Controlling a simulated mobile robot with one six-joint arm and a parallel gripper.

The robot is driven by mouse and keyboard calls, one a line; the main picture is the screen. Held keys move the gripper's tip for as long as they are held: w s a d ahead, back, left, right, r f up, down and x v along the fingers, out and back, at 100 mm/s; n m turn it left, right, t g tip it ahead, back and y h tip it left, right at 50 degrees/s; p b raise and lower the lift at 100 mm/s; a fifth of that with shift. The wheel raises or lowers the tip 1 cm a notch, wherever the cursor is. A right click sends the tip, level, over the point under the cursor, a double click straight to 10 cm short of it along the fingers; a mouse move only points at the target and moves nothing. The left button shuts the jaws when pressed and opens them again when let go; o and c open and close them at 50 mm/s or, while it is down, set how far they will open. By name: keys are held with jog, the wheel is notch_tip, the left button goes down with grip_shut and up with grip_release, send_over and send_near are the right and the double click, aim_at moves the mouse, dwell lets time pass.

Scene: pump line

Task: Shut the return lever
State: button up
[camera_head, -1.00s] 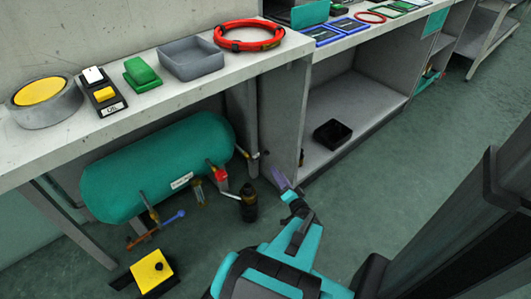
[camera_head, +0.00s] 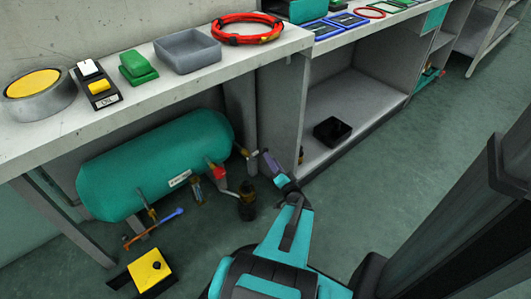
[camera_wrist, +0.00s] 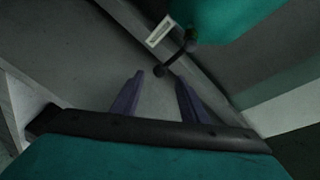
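My gripper (camera_head: 270,163) is raised beside the right end of the teal tank (camera_head: 155,165) under the bench. In the wrist view its two purple fingers (camera_wrist: 155,98) stand apart with nothing between them. A blue lever (camera_head: 166,222) sits below the tank's left part. I cannot tell which handle is the return lever.
A red fitting (camera_head: 216,171) and a dark bottle-like part (camera_head: 247,201) are near the tank's right end. A yellow box (camera_head: 149,269) stands on the floor. The bench leg panel (camera_head: 284,125) is close right of my gripper. The bench top (camera_head: 140,109) overhangs the tank.

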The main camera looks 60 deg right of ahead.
aim_at(265, 150)
jog(key=shift+b+x, duration=0.95)
jog(key=shift+x, duration=2.65)
